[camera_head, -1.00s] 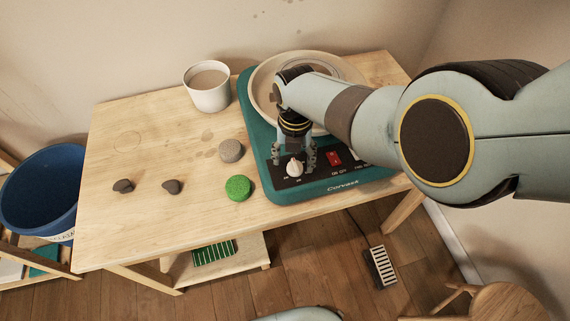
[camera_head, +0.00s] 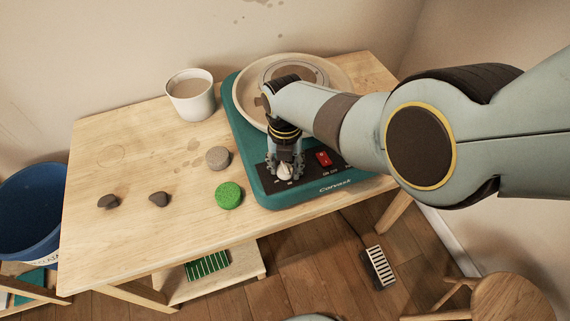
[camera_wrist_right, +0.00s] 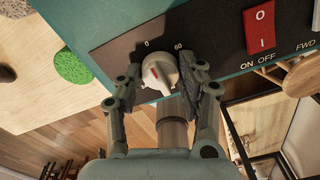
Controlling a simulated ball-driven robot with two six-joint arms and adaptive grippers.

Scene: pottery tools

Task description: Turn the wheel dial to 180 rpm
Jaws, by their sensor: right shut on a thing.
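The white wheel dial (camera_head: 285,172) is on the dark panel at the front of the teal pottery wheel (camera_head: 245,140). In the right wrist view the dial (camera_wrist_right: 160,72) has a red mark on its face and a raised grip; the printed labels 0 and 60 show above it. My right gripper (camera_head: 285,168) comes down over the panel and is shut on the dial, with one finger on each side in the right wrist view (camera_wrist_right: 163,85). The other scale labels are hidden or too small to read. My left gripper is not in view.
A red on/off switch (camera_head: 324,158) sits right of the dial. A green sponge (camera_head: 229,195), a grey round piece (camera_head: 218,158) and a white cup (camera_head: 191,95) stand left of the wheel. Two dark stones (camera_head: 159,199) lie farther left. The table (camera_head: 120,240) is otherwise clear.

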